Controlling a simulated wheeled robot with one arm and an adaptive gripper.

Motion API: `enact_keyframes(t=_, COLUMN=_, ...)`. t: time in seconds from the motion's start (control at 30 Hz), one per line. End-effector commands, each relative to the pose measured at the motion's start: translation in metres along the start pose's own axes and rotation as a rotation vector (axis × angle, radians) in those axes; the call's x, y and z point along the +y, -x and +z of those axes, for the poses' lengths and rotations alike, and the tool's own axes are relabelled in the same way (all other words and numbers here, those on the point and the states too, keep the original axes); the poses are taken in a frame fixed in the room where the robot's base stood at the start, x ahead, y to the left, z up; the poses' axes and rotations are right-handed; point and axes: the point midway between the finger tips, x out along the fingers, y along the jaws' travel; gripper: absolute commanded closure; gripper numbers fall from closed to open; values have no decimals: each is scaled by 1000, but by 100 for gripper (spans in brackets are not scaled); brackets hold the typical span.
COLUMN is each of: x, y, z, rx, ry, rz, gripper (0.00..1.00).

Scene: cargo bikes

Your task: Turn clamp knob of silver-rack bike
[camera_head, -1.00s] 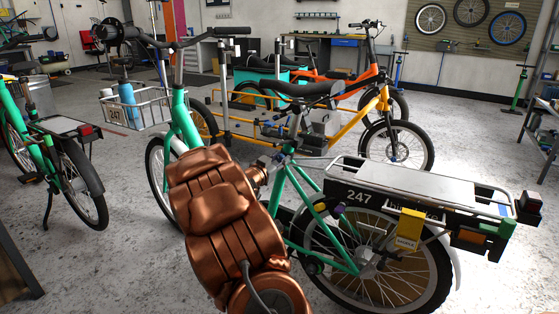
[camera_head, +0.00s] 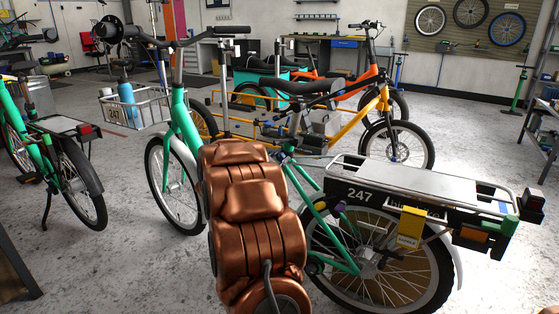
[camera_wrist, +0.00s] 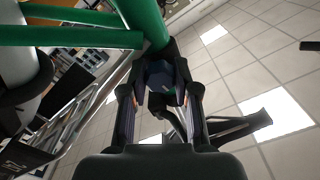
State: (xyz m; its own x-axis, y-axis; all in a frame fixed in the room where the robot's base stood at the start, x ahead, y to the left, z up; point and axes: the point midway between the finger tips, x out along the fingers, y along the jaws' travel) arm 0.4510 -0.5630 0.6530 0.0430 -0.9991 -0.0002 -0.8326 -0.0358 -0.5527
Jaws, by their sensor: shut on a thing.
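The silver-rack bike, a green bike with a flat silver rear rack (camera_head: 420,180) marked 247, stands at the centre right. In the wrist view, my gripper (camera_wrist: 161,88) is shut on the clamp knob (camera_wrist: 160,72), a dark, faceted knob between its fingertips, beside the green frame tube (camera_wrist: 143,22). In the head view, my copper arm covers the middle of the frame, and the gripper is hidden behind it. A small bluish part (camera_head: 283,155) shows below the black saddle (camera_head: 300,87); I cannot tell if it is the knob.
Another green bike (camera_head: 60,165) stands at the left. A yellow-orange cargo bike (camera_head: 375,105) stands close behind the silver-rack bike. A metal shelf (camera_head: 545,130) is at the right edge. Speckled floor (camera_head: 110,260) is clear at the front left.

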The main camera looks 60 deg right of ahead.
Motion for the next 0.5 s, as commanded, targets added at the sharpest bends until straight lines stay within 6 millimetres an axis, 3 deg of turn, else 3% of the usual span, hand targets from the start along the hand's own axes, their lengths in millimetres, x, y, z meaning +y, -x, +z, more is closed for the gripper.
enact_keyframes(t=0.4, x=0, y=0, z=0, rx=1, ry=-20, rz=0, gripper=100)
enact_keyframes(t=0.43, x=0, y=0, z=0, rx=1, ry=-20, rz=0, gripper=67)
enact_keyframes(t=0.5, x=0, y=0, z=0, rx=0, ry=-20, rz=0, gripper=60)
